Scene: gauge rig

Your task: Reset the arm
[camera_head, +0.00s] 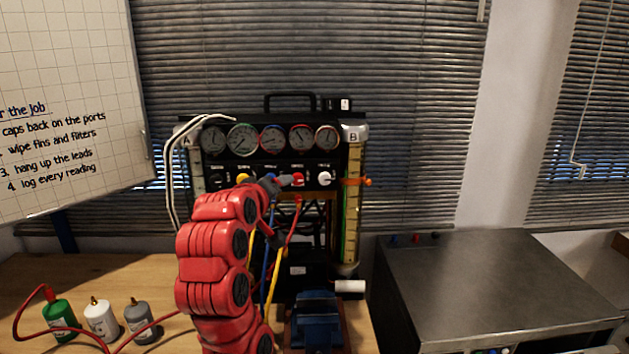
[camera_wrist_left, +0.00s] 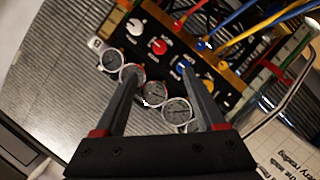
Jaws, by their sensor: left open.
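The gauge rig stands at the back of the bench, with a row of round gauges (camera_head: 272,139) above a black panel of knobs. The red knob (camera_head: 298,180) and white knob (camera_head: 324,178) show clearly in the head view. My red left arm rises in front of the rig, and its left gripper (camera_head: 279,184) is at the knob row. In the left wrist view the gripper (camera_wrist_left: 163,72) is open, its fingers apart with nothing held. The blue knob (camera_wrist_left: 183,68) appears beside one fingertip; the red knob (camera_wrist_left: 159,46) lies beyond the tips. Contact cannot be told.
Coloured hoses (camera_head: 273,270) hang below the panel, partly behind my arm. A blue vise (camera_head: 317,320) stands in front. Green (camera_head: 59,318), white (camera_head: 101,319) and grey (camera_head: 139,320) canisters sit at left with a red hose. A metal-topped cabinet (camera_head: 490,285) is at right.

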